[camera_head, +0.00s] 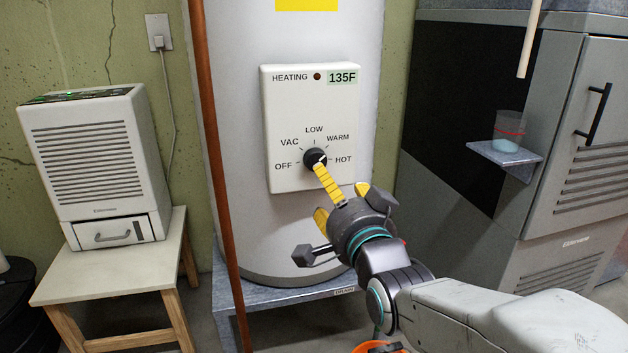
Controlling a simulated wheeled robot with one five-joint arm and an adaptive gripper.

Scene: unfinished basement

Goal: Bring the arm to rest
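My gripper (335,193) is in front of the white control panel (287,125) on the tall water heater (240,65). Its yellow fingers are spread apart, with nothing visible between them. One long finger reaches up to the lower edge of the black knob (315,157) and overlaps it in the picture; I cannot tell whether it touches. The knob's white mark points to the right, on the WARM and HOT side. The display (342,78) reads 135F, beside a dark red HEATING lamp (317,76). My arm reaches in from the lower right.
A dehumidifier (95,160) stands on a wooden stool (110,270) at left. A copper pipe (212,130) runs down before the heater. At right, a grey cabinet (580,130) stands by a small shelf (505,157) with a cup (508,132). Something orange (366,347) is at the bottom.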

